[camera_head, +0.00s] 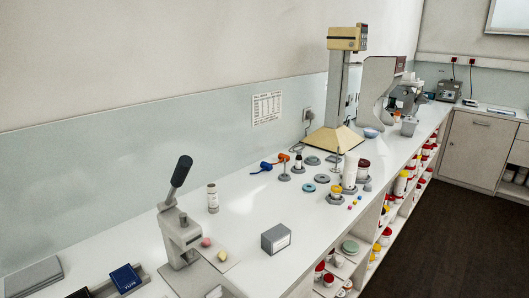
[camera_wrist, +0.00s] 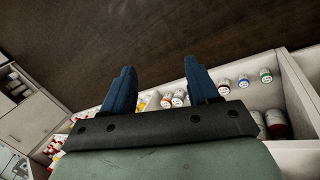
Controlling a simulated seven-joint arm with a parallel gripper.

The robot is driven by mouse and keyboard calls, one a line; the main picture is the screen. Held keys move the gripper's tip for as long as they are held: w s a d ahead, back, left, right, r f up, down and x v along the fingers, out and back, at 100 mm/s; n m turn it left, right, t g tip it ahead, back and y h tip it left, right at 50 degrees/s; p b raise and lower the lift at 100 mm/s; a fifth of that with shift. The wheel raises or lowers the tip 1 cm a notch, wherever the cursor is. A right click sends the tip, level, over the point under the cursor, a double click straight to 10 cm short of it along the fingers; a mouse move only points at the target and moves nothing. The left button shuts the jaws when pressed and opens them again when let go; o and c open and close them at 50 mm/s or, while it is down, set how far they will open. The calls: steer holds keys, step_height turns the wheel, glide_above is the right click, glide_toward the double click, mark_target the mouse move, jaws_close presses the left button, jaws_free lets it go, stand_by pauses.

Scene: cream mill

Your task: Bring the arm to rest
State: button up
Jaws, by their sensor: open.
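My gripper (camera_wrist: 158,88) shows in the wrist view. Its two dark blue fingers stand apart with nothing between them. Behind them are the dark brown floor and the open shelves under the counter. The gripper is not in the head view. I cannot tell its exact distance from the shelves.
The white counter (camera_head: 233,220) carries a lever press (camera_head: 178,230), a grey box (camera_head: 276,238), a beige-based stand (camera_head: 334,138) and several small jars and discs. Shelves below hold bottles, also in the wrist view (camera_wrist: 265,92). The dark floor (camera_head: 455,240) is clear.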

steer(key=s+a+f+m+g+y, duration=0.2)
steer(key=s+a+f, duration=0.3)
steer(key=s+a, duration=0.45)
steer(key=s+a+f+m+g+y, duration=0.15)
steer(key=s+a+f, duration=0.4)
steer(key=a, duration=0.65)
steer(key=s+a+f+g, duration=0.1)
steer(key=s+a+g, duration=0.3)
steer(key=s+a, duration=0.8)
steer(key=s, duration=0.4)
steer(key=shift+a+f+g+y, duration=0.2)
steer(key=shift+a+g+y, duration=0.05)
steer(key=shift+g+y, duration=0.1)
